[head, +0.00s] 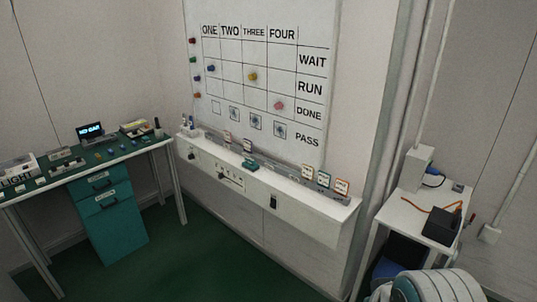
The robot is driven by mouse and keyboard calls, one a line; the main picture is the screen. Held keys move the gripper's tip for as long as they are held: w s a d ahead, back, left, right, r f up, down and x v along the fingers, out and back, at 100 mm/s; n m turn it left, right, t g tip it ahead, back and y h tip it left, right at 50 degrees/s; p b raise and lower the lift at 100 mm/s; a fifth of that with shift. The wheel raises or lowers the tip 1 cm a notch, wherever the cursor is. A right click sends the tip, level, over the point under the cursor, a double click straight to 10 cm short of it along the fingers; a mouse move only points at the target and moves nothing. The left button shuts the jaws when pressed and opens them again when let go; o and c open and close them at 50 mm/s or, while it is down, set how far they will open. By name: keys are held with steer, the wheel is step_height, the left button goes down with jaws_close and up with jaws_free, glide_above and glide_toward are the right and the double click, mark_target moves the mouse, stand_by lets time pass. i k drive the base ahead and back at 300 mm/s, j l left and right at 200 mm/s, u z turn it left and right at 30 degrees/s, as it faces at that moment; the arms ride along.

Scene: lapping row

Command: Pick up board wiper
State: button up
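A small teal block with a pale top, which looks like the board wiper (250,164), lies on the white ledge (310,203) below the whiteboard. It sits near the middle of the ledge, in front of the grey tray strip at the board's foot. It is small in view, so its details are hard to tell. I do not see my gripper's fingers in the head view.
The whiteboard (230,72) carries a grid and coloured magnets. Small framed cards (324,179) stand on the ledge's right part. A green-topped bench (90,160) is at left, a white side table (405,207) at right. Green floor (205,255) between is clear.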

mark_target(249, 163)
steer(key=i+j, duration=0.55)
steer(key=i, duration=0.25)
steer(key=i+j+z, duration=0.1)
steer(key=i+j, duration=0.4)
steer(key=i, duration=0.25)
steer(key=i+j, duration=0.6)
steer(key=i, duration=0.15)
steer(key=i+z, duration=0.05)
